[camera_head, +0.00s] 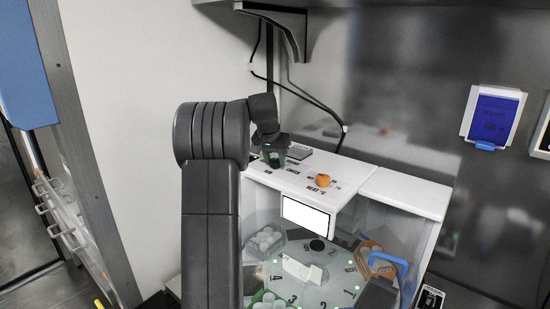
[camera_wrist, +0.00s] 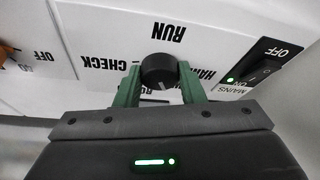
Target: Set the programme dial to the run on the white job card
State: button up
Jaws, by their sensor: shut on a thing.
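The programme dial (camera_wrist: 158,69) is a round black knob on a white panel, seen in the wrist view. Printed words surround it: RUN above, CHECK to the left and a partly covered word to the right. Another label below is mostly hidden by my gripper. My gripper (camera_wrist: 159,78) has its green fingers on either side of the knob, shut on it. I cannot clearly tell where the knob points. In the head view my gripper (camera_head: 274,156) is at the back left of the machine's white top. A blank, overexposed white rectangle (camera_head: 305,216) is on the machine front; no writing is legible.
A mains switch (camera_wrist: 262,70) with a green light sits close right of the dial. An orange knob (camera_head: 322,181) stands on the machine top (camera_head: 400,190). Below is a clear-walled chamber with a numbered turntable (camera_head: 335,290). A blue panel (camera_head: 492,117) hangs on the right wall.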

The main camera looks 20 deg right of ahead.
jog(key=shift+r+m, duration=0.1)
jog(key=shift+m, duration=0.3)
jog(key=o, duration=1)
jog(key=b+v, duration=0.1)
jog(key=v, duration=1.2)
jog(key=shift+a+r, duration=0.25)
jog(key=shift+r, duration=0.05)
jog(key=p+x, duration=0.1)
jog(key=x, duration=1.3)
jog(key=shift+s+d, duration=0.1)
jog(key=shift+s, duration=0.05)
jog(key=shift+r, duration=0.1)
